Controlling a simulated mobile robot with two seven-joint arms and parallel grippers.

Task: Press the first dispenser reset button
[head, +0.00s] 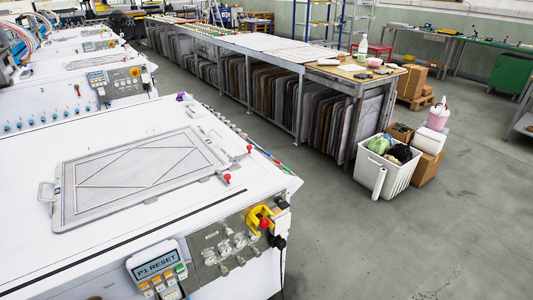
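A grey control box (158,268) stands at the front edge of the nearest white machine, at the bottom of the head view. Its display (155,264) reads "P1 RESET". Below the display are several small keys, orange and pale, with a green key (181,269) at the right side. I cannot tell which key is the reset button, as their labels are too small to read. Neither of my grippers is in view.
A yellow-backed red knob (265,222) and a metal panel with several knobs (228,242) sit right of the box. A framed screen (140,172) lies on the machine top. A white bin (388,178) stands at right. The grey floor (400,245) is clear in front.

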